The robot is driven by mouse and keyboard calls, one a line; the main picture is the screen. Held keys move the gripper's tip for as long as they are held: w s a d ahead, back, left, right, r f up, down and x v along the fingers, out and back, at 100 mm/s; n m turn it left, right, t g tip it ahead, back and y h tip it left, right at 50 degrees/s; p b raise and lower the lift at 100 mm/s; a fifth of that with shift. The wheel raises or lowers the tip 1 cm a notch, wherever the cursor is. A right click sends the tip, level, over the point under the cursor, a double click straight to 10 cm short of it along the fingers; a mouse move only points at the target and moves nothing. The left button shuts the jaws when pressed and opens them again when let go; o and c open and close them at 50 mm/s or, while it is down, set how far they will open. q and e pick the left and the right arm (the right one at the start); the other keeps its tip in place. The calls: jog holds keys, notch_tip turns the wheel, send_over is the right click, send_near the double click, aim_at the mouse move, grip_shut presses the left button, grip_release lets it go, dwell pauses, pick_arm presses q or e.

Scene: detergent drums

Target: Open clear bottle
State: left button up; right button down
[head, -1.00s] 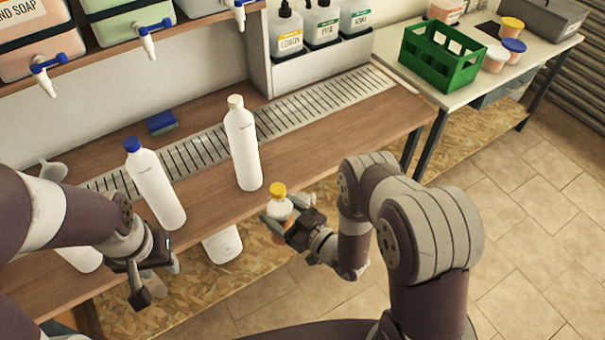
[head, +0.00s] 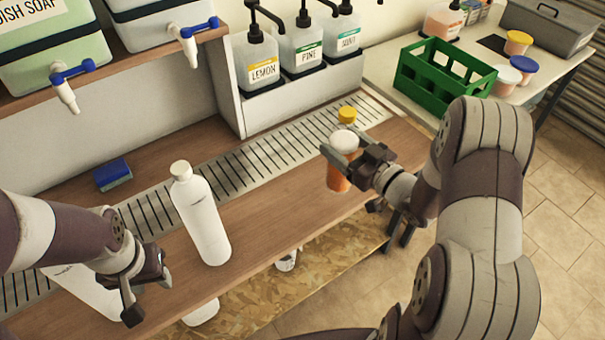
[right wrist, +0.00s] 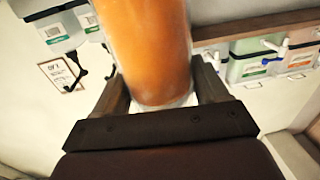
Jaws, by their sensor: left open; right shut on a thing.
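My left gripper (head: 147,297) is open and empty at the lower left, in front of a white bottle and well apart from the clear bottle.
A white bottle (head: 203,222) with a white cap stands on the wooden counter between my grippers. Another white bottle (head: 82,288) is partly hidden by my left arm. A blue sponge (head: 113,174), pump bottles (head: 262,72) and a green crate (head: 445,75) are further back.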

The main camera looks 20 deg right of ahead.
jog(key=w+a+f+b, duration=0.1)
jog(key=w+a+f, duration=0.6)
jog(key=f, duration=0.3)
jog(key=shift+w+a+f, duration=0.3)
jog(key=shift+w+f, duration=0.05)
jog(key=shift+f, duration=0.05)
grip_release()
jog(key=shift+f, duration=0.1)
